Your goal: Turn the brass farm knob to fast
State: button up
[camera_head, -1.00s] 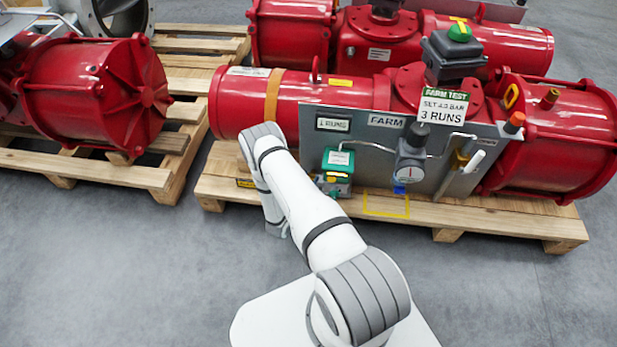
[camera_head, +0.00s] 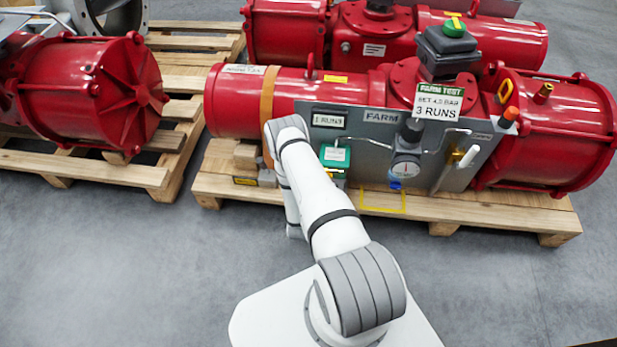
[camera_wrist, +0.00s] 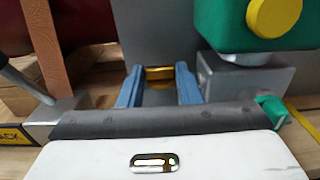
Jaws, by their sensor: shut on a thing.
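In the wrist view, the two blue fingers of my gripper (camera_wrist: 159,86) stand on either side of a brass-coloured knob (camera_wrist: 160,73) and are shut on it. The knob is in front of the grey panel, and only a small part of it shows. Any slow or fast marking is not visible. In the head view, my arm hides the gripper and the knob; the panel marked FARM (camera_head: 380,117) shows behind the arm.
Right of the fingers is a green box (camera_wrist: 225,25) with a yellow knob (camera_wrist: 275,15) over a grey block (camera_wrist: 245,80). Open floor lies in front of the pallet.

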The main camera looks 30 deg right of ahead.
jog(key=shift+s+d+f, duration=0.1)
jog(key=shift+s+d, duration=0.05)
jog(key=shift+s, duration=0.05)
jog(key=o, duration=1)
jog(key=shift+w, duration=0.1)
jog(key=p+v, duration=0.2)
jog(key=v, duration=0.6)
jog(key=shift+w, duration=0.15)
jog(key=shift+c, duration=0.6)
